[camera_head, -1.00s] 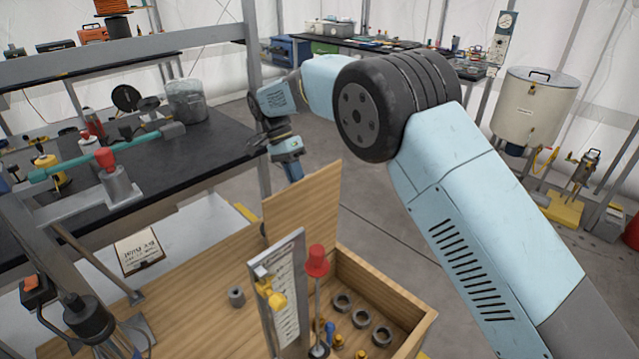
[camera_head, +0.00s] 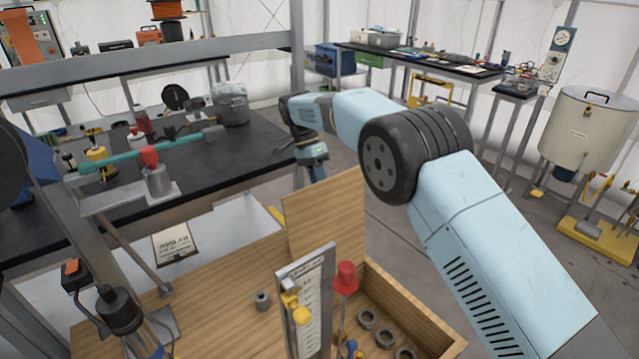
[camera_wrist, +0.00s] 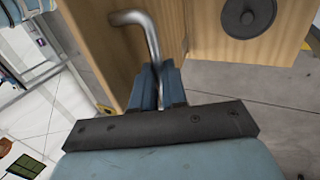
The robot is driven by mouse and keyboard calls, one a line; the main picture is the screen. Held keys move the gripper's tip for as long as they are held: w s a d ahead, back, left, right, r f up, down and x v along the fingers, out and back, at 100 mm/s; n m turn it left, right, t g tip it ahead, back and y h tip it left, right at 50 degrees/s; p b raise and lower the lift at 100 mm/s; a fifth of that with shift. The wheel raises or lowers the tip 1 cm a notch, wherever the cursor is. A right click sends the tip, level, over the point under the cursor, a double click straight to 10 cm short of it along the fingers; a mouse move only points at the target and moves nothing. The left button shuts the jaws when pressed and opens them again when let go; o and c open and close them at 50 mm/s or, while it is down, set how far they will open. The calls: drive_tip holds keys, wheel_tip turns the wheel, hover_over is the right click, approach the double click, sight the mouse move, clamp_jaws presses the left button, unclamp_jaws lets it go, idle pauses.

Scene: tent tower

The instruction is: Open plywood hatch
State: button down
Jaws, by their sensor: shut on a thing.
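The plywood hatch (camera_head: 325,218) stands raised, close to upright, at the back of the open wooden box (camera_head: 410,310) in the head view. My gripper is behind the hatch's upper left part there, and its fingertips are hidden. In the wrist view my gripper (camera_wrist: 158,85) is shut on a bent metal handle (camera_wrist: 150,38), whose rod runs down between the fingers. Wooden faces lie close behind the handle and to the right. The right face (camera_wrist: 284,32) carries a round black disc (camera_wrist: 247,17). I cannot tell which face is the hatch.
The box holds several dark rings (camera_head: 384,338). A white scale plate (camera_head: 308,300) and a red-knobbed rod (camera_head: 346,276) stand at its front. A black-topped bench (camera_head: 215,165) lies to the left. A pale drum (camera_head: 590,130) stands at the right. Open floor lies behind the box.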

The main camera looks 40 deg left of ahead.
drive_tip(key=c, duration=1.4)
unclamp_jaws()
drive_tip(key=shift+f, duration=0.45)
drive_tip(key=shift+o, duration=1.2)
drive_tip(key=shift+r, duration=0.2)
drive_tip(key=shift+w, duration=0.1)
drive_tip(key=shift+r, duration=0.1)
drive_tip(key=shift+r, duration=0.2)
wheel_tip(320, 180, up, 3)
drive_tip(key=shift+d+f, duration=0.1)
drive_tip(key=shift+f, duration=0.05)
drive_tip(key=s+d+r, duration=0.8)
drive_tip(key=d+r, duration=0.1)
drive_tip(key=d, duration=0.2)
drive_tip(key=shift+d+r, duration=0.15)
drive_tip(key=shift+r, duration=0.15)
